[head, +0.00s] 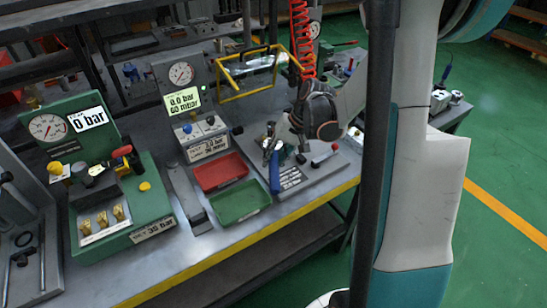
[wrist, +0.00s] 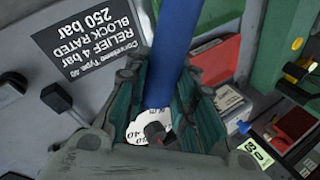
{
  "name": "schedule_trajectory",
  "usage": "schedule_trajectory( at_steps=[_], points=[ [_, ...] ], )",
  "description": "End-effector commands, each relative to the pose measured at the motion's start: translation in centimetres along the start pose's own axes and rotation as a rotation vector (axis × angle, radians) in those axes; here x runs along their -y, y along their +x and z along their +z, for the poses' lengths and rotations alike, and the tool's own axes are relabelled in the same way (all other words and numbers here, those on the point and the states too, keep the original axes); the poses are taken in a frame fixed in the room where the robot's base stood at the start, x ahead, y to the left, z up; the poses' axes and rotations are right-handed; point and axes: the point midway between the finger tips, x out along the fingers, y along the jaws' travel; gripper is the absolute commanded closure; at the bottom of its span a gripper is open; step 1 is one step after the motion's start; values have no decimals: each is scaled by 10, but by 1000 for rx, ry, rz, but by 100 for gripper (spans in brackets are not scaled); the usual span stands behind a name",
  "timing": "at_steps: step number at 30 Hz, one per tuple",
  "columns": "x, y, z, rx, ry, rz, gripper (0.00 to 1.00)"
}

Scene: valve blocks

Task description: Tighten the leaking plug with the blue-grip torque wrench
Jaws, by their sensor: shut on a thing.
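A wrench with a blue grip (head: 274,172) stands roughly upright over the grey block plate (head: 318,178) on the right part of the bench. My gripper (head: 274,148) is shut around its upper part. In the wrist view the blue grip (wrist: 177,45) runs between my gripper's two green-padded fingers (wrist: 170,100). A white round face marked 40 (wrist: 148,127) shows between the fingers. The wrench's lower end and what it touches are hidden. I cannot make out a leaking plug; my arm covers part of the block.
A red tray (head: 219,172) and a green tray (head: 240,202) lie left of the wrench. A green test stand (head: 150,210) and a gauge panel (head: 181,78) stand farther left and behind.

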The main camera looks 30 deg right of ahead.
Motion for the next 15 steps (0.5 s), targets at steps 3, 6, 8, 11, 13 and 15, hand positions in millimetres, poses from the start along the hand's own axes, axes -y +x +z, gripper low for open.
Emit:
schedule_trajectory(
  at_steps=[3,6,8,11,13,15],
  points=[
    [3,2,0,-8,14,0,100],
    [7,4,0,-20,38,0,100],
    [10,5,0,-27,53,-1,100],
    [13,6,-1,-40,78,-1,100],
    [16,8,-1,-48,94,-1,100],
    [18,9,-1,-55,110,-1,100]
  ],
)
